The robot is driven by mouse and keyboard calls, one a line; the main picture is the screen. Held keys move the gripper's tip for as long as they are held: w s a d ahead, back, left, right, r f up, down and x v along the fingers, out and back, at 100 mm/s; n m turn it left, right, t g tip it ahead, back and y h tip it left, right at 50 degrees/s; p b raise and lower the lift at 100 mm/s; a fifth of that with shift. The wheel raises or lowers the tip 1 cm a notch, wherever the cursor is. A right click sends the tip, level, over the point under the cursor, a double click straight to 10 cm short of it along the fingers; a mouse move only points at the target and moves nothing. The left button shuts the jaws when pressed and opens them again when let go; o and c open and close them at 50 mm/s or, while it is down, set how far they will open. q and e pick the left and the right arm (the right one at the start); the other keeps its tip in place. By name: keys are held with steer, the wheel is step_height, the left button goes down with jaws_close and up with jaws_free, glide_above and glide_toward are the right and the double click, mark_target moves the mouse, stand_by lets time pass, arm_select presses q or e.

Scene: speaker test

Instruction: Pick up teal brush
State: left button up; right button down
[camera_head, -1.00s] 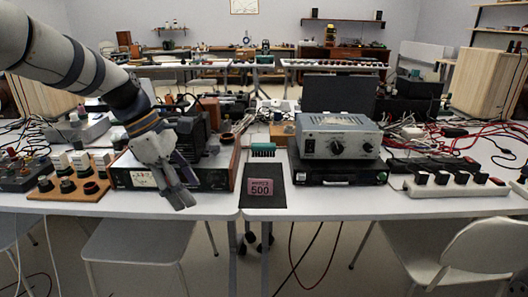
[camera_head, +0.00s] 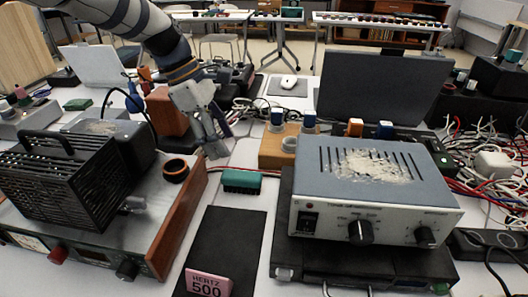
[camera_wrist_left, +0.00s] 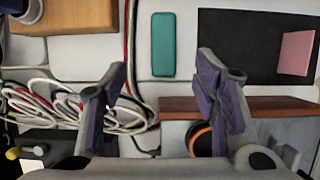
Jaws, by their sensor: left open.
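The teal brush (camera_head: 241,181) lies on the white table between the wooden-sided device and the grey instrument, just beyond the black mat. Its dark bristles show along its near side. In the left wrist view the teal brush (camera_wrist_left: 163,44) lies ahead of and between the fingers, not touching them. My left gripper (camera_head: 218,146) is above the table, a little beyond and left of the brush. In the left wrist view my left gripper (camera_wrist_left: 165,85) has its purple-padded fingers spread, with nothing held. My right gripper does not show.
A black mat (camera_head: 228,240) bears a pink "HERTZ 500" card (camera_head: 208,284). A grey instrument (camera_head: 375,186) stands right, and a wooden-sided device (camera_head: 178,226) left. A wooden block (camera_head: 270,151) with knobs stands behind the brush. Cables (camera_wrist_left: 50,102) run beside the left gripper.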

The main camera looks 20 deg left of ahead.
mark_target(239, 174)
arm_select(q)
steer(key=shift+w+d+f, duration=0.1)
steer(key=shift+w+f, duration=0.1)
steer(key=f, duration=0.1)
steer(key=d+f, duration=0.1)
steer(key=f, duration=0.1)
steer(key=d+f, duration=0.1)
steer(key=shift+s+f+b, duration=0.3)
steer(key=shift+s+b, duration=0.05)
steer(key=shift+s, duration=0.05)
steer(key=x, duration=0.6)
steer(key=shift+w+f, duration=0.1)
steer(key=shift+f, duration=0.05)
steer(key=shift+a, duration=0.1)
steer(key=c, duration=1.3)
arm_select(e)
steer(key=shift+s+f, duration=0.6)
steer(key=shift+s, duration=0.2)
